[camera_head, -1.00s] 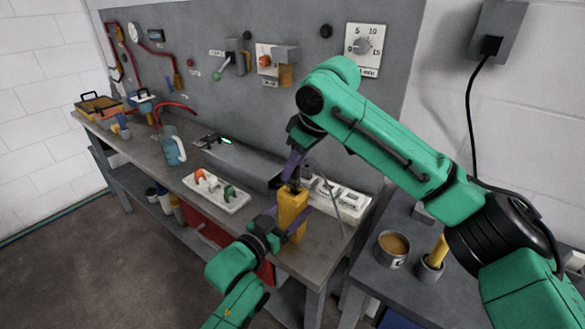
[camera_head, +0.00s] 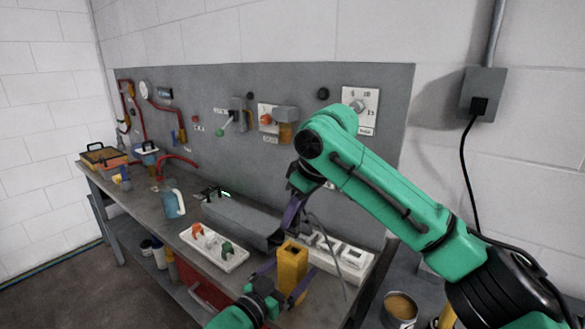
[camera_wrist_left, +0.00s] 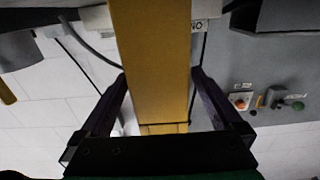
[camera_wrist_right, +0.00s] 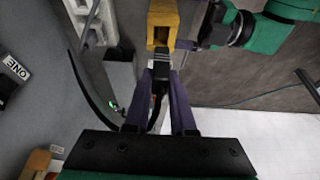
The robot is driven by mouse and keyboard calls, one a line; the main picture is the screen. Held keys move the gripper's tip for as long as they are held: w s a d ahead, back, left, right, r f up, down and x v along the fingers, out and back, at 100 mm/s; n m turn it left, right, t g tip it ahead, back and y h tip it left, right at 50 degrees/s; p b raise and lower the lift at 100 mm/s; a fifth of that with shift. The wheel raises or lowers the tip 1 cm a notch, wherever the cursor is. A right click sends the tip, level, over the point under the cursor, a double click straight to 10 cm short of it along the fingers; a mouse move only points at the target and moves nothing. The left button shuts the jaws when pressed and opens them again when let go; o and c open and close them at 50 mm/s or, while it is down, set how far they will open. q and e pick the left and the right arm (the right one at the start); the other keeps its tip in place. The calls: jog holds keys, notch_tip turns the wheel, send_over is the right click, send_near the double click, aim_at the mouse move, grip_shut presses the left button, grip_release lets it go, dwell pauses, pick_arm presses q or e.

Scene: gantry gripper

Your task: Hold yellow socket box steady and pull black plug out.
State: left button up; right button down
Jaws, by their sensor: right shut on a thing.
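The yellow socket box (camera_head: 291,268) stands upright near the front of the bench, with a dark square hole in its top. My left gripper (camera_head: 284,283) has its fingers on two sides of the box; in the left wrist view the box (camera_wrist_left: 152,60) fills the space between them. My right gripper (camera_head: 290,224) is above the box, pointing down. In the right wrist view it is shut on the black plug (camera_wrist_right: 160,66), with a cable running from it. The plug is at the mouth of the box's opening (camera_wrist_right: 163,18), apparently outside it; the exact gap is unclear.
A white socket strip (camera_head: 345,262) lies just right of the box. A white tray with red and green handles (camera_head: 213,248) and a grey housing (camera_head: 240,218) stand to the left. The grey panel (camera_head: 300,90) rises behind. A cup (camera_head: 399,308) stands at lower right.

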jog(key=shift+s, duration=0.1)
pick_arm(q)
jog(key=v, duration=1.2)
